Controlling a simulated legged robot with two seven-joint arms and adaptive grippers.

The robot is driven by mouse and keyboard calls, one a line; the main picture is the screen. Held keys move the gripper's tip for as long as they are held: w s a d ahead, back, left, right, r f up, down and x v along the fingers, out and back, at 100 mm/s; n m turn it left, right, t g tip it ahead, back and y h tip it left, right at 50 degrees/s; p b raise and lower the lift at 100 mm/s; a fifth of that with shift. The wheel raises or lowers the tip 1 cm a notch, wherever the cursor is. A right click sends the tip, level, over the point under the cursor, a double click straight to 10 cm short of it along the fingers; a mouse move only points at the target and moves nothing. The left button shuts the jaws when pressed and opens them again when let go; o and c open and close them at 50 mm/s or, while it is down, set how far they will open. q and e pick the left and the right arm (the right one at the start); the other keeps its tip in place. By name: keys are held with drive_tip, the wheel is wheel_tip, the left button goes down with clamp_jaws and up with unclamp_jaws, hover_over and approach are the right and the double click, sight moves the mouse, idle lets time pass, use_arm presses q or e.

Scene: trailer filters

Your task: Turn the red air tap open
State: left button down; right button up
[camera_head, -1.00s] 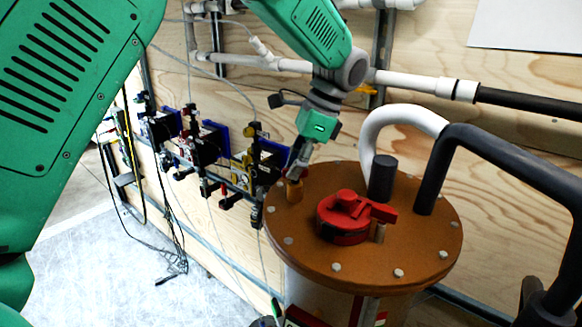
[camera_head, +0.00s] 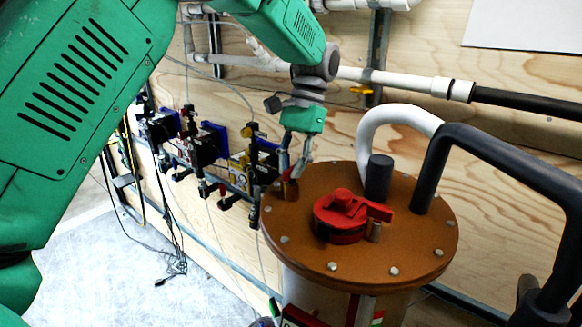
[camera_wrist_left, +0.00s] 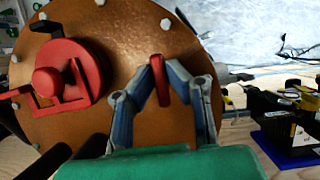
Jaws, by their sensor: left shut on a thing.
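The red air tap (camera_head: 290,175) is a small red handle on a brass-coloured stub at the left edge of the round brown lid (camera_head: 340,267). In the left wrist view the tap's handle (camera_wrist_left: 159,82) shows as a narrow upright red bar. My left gripper (camera_head: 291,172) reaches down to it from above. In the left wrist view its two fingertips (camera_wrist_left: 158,72) close on the handle from both sides. The fingers partly hide the tap in the head view. My right gripper is not in view.
A larger red valve (camera_head: 342,212) sits at the lid's middle. A dark stub (camera_head: 379,178), a white hose (camera_head: 398,116) and a thick dark pipe (camera_head: 480,150) rise behind and right. Small valve units (camera_head: 210,148) line the wooden wall at left. Open floor (camera_head: 105,270) lies lower left.

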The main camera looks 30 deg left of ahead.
use_arm(q)
drive_tip(key=shift+w+r+n, duration=0.15)
drive_tip(key=shift+w+n, duration=0.05)
drive_tip(key=shift+n, duration=0.2)
drive_tip(key=c, duration=1.6)
unclamp_jaws()
drive_tip(key=shift+w, duration=0.2)
drive_tip(key=shift+r, duration=0.15)
drive_tip(key=v, duration=1.1)
drive_tip(key=shift+w+a, duration=0.25)
drive_tip(key=shift+r, duration=0.1)
